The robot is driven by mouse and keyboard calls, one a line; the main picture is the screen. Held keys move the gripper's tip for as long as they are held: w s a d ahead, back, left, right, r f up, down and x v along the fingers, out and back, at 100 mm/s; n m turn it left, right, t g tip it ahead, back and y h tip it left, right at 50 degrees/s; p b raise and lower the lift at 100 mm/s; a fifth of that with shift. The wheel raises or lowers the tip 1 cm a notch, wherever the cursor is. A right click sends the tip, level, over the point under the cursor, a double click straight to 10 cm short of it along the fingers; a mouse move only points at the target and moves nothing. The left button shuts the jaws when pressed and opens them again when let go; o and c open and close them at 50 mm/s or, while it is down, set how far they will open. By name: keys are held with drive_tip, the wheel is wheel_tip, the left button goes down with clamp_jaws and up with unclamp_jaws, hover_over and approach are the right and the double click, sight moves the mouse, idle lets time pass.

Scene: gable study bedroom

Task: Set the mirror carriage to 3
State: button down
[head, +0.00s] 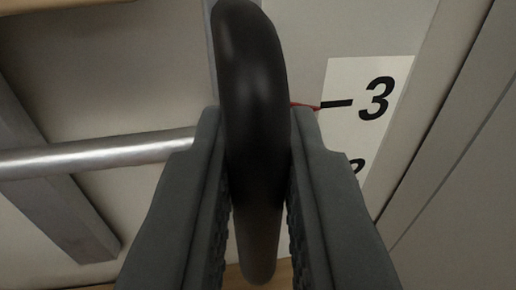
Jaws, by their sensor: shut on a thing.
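My gripper (255,150) is shut on a black rounded handle (252,70), which stands between its two grey fingers. A white scale label (365,75) to the right carries a large "3" beside a short black mark (337,103). A red pointer (308,106) sticks out from behind the right finger, and its tip is level with the mark at 3. Part of another digit shows lower on the label, mostly hidden by the right finger. The mirror carriage behind the handle is largely hidden.
A shiny metal rod (95,153) runs in from the left edge and ends behind the left finger. A grey metal bar (62,205) slants across the left side. A pale upright panel (470,170) stands close on the right.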

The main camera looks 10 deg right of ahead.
drive_tip(key=c, duration=1.5)
unclamp_jaws()
drive_tip(key=v, duration=1.7)
drive_tip(key=shift+s+d+f, duration=0.1)
drive_tip(key=shift+s, duration=0.15)
drive_tip(key=shift+s, duration=0.1)
